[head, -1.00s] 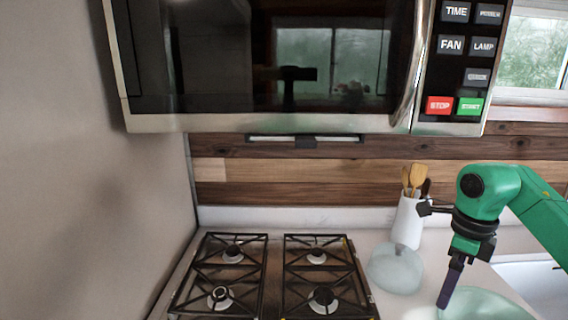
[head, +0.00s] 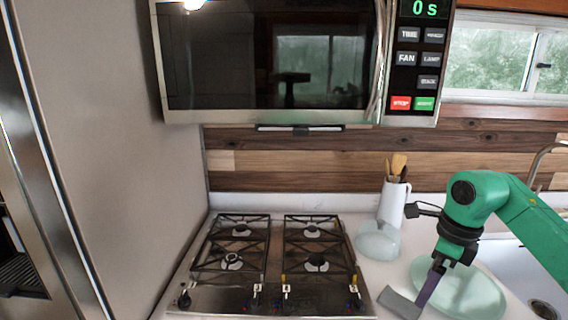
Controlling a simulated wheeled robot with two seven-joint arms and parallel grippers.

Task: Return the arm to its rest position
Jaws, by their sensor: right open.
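My right arm comes in from the right in the head view, green with a black wrist. Its gripper (head: 418,296) points down over the counter at the right of the stove, in front of a pale green plate (head: 478,291). The gripper is open. I see nothing held between its fingers. My left gripper is not in view.
A gas stove (head: 275,293) with black grates fills the middle of the counter. A microwave (head: 275,116) hangs above it. A white utensil jug (head: 392,204) and a pale glass bowl (head: 378,241) stand behind my gripper. A sink (head: 540,285) is at the right.

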